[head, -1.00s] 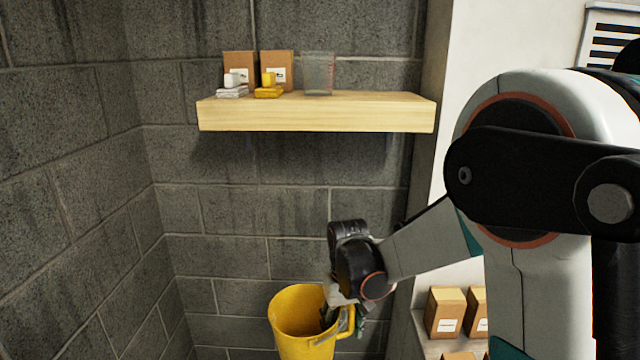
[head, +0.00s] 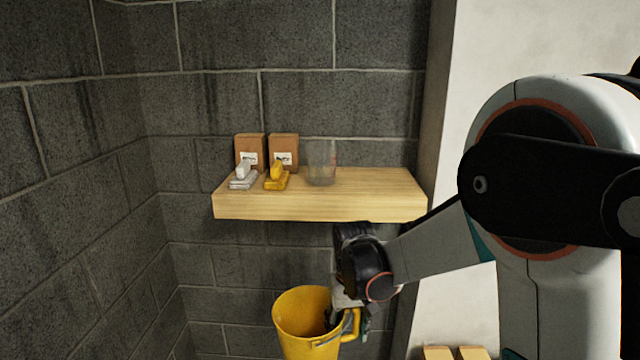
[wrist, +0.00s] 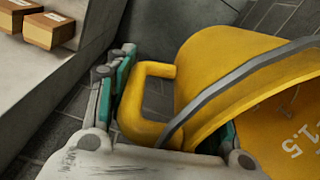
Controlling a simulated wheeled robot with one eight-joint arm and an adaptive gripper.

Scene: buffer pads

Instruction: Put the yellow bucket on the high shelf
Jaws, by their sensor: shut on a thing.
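The yellow bucket (head: 300,322) hangs upright from my gripper (head: 346,318) in the head view, below the shelf. Its lower part is cut off by the frame edge. In the wrist view the bucket (wrist: 210,75) fills the right side, with a grey metal bail across it and number marks inside. My gripper (wrist: 170,130) is shut on the bucket's yellow side handle, its green-padded fingers around it. The high shelf (head: 375,205) is a pale wooden board on the block wall, above and behind the bucket.
On the shelf's left half stand two cardboard boxes (head: 284,150), a white item (head: 243,178), a yellow item (head: 277,178) and a clear container (head: 321,165). The shelf's right part is bare. More boxes (head: 455,352) sit low at the right.

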